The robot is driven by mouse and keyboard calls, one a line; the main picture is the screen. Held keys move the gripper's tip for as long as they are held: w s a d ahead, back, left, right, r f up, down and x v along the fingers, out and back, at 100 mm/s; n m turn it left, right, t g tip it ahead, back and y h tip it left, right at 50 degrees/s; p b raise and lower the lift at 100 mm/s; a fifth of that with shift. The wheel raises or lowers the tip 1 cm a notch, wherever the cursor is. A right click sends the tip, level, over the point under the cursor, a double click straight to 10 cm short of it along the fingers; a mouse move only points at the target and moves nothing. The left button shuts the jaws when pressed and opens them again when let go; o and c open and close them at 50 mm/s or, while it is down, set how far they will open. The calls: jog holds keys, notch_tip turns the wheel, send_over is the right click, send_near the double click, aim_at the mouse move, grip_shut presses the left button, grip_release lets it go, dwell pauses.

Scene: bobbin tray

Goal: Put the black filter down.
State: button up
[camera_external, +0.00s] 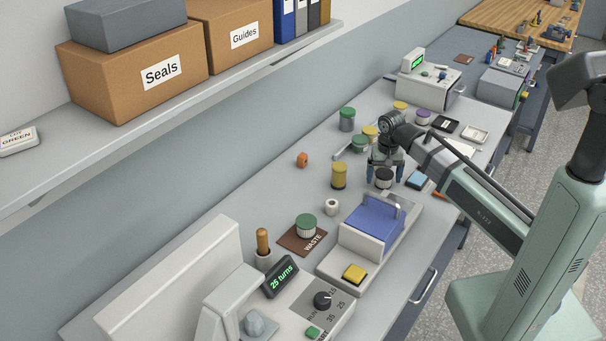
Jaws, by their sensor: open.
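The black filter (384,178), a short round piece with a dark top and pale lower side, appears to stand upright on the grey bench. My gripper (385,172) points down directly over it, with one blue-tipped finger on each side of it. The jaws are open, and I cannot tell whether either finger touches the filter. The gripper body hides part of what lies behind it.
A yellow spool (339,176) stands close to the left, with green-topped and other yellow pieces behind. A white ring (332,207) and a blue-lidded box (372,224) are nearer. A blue pad (417,180) lies to the right.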

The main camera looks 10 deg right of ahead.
aim_at(385, 173)
notch_tip(385, 173, up, 12)
jog(key=shift+f, duration=0.2)
jog(key=shift+r, duration=0.35)
jog(key=shift+c, duration=1.3)
